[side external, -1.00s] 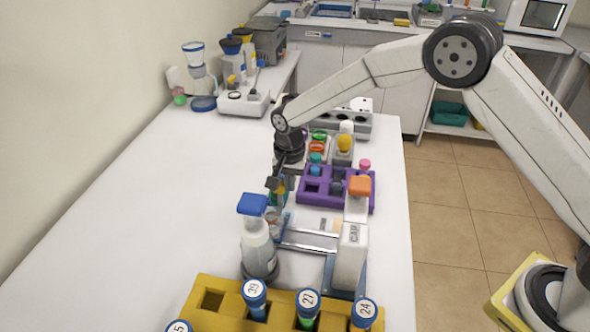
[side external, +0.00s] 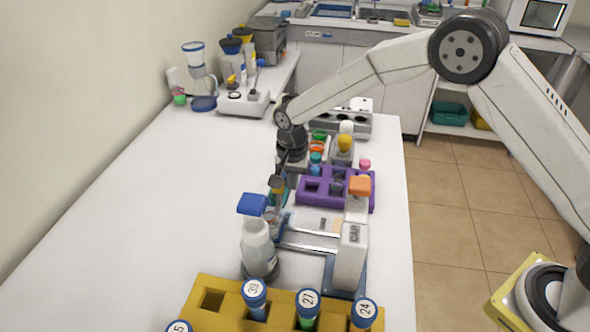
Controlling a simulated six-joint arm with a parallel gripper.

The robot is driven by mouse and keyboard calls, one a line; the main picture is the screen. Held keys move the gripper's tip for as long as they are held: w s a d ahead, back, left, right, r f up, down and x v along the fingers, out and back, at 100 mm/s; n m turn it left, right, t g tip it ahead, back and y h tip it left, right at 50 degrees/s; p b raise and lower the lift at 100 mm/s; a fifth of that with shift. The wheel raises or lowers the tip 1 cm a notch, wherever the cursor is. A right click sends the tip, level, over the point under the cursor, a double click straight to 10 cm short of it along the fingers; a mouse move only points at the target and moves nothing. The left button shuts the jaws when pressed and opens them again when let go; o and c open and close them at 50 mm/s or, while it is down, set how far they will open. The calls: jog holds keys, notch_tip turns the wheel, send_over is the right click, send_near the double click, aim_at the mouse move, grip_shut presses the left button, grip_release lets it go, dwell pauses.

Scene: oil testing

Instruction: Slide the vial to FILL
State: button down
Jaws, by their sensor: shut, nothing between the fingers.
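The slide rail (side external: 310,240) runs across the bench between a clear dispenser bottle with a blue head (side external: 252,206) on the left and a white post with an orange top (side external: 351,250), marked CAP, on the right. My gripper (side external: 276,208) points down at the rail's left end, just behind the dispenser bottle. Its fingers are shut with nothing between them. A small clear and reddish shape, perhaps the vial, shows beside the fingertips. It is partly hidden by the gripper and bottle, so I cannot tell whether they touch. No FILL marking is readable.
A purple rack (side external: 310,199) with a few vials stands just right of my gripper. A yellow rack (side external: 232,316) with numbered blue-capped tubes is in front. Bottles and coloured caps stand behind the purple rack. The bench (side external: 150,220) is clear on the left.

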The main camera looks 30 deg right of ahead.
notch_tip(320, 180, up, 7)
dwell(1.1)
jog(key=s+d+n+t, duration=0.1)
jog(key=s+d+n, duration=0.2)
jog(key=s+d, duration=0.2)
jog(key=s+d+n, duration=0.3)
jog(key=s+d, duration=0.1)
jog(key=s, duration=0.6)
jog(key=s+d+n+t, duration=0.1)
jog(key=s+d+n, duration=0.2)
jog(key=s+d, duration=0.2)
jog(key=s, duration=0.3)
jog(key=shift+s+d+r+t, duration=0.3)
jog(key=shift+w+a, duration=0.1)
jog(key=shift+a, duration=0.05)
dwell(0.4)
